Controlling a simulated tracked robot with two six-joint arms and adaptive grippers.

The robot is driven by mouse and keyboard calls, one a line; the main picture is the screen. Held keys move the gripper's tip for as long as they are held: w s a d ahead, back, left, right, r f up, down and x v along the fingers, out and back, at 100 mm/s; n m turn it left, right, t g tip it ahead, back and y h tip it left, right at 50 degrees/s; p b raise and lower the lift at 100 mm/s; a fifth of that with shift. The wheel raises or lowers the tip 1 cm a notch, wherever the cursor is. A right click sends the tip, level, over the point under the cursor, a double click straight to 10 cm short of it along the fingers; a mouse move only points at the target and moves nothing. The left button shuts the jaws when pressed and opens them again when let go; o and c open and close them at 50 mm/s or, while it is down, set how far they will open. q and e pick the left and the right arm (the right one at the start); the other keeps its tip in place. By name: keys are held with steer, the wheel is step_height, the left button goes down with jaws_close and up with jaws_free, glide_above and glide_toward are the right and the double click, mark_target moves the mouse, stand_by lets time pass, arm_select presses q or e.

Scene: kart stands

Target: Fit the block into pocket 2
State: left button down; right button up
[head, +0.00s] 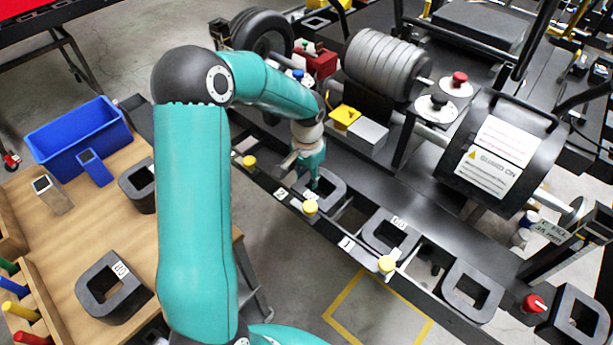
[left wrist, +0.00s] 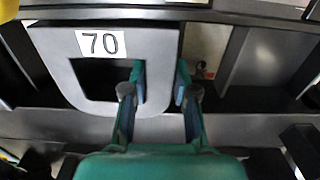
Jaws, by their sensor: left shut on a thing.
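A dark grey block with a square hole and a "70" label (left wrist: 70,93) fills the upper left of the left wrist view. In the head view this block (head: 331,184) is at the rail by the "2" label (head: 281,194), partly hidden by my gripper. My left gripper (left wrist: 160,88) is shut on the block's right wall, one finger in the hole and one outside. It also shows in the head view (head: 312,183), pointing down. I cannot tell whether the block sits down in the pocket or is just above it. My right gripper is not in view.
A block labelled "60" (head: 385,234) lies near the "1" label (head: 346,244). Another block (head: 460,298) is farther right. Yellow knobs (head: 310,207) stand along the front rail. A wooden table (head: 65,237) at left holds more blocks and a blue bin (head: 78,146).

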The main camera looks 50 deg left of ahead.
arm_select(q)
steer(key=c, duration=0.9)
jaws_free()
step_height(320, 180, up, 12)
steer(key=shift+s, duration=0.1)
